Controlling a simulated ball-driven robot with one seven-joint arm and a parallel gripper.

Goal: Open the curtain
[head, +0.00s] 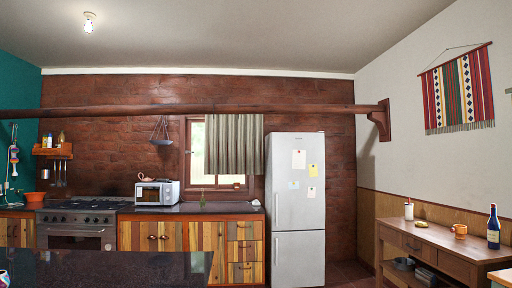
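A striped grey-green curtain (234,145) hangs in front of the window (197,150) on the brick wall. It covers the middle and right of the window's upper part. A strip of bright glass shows at the left, and the lower part below the hem is uncovered. The curtain hangs just below a long dark wooden beam (300,109); how it is fixed is too small to tell. My gripper is not in view.
A dark island counter (110,268) lies across the front left. The stove (76,225), wooden cabinets (207,238) and a white microwave (156,192) line the back wall. A fridge (297,200) stands right of the window. A wooden side table (430,240) stands at right.

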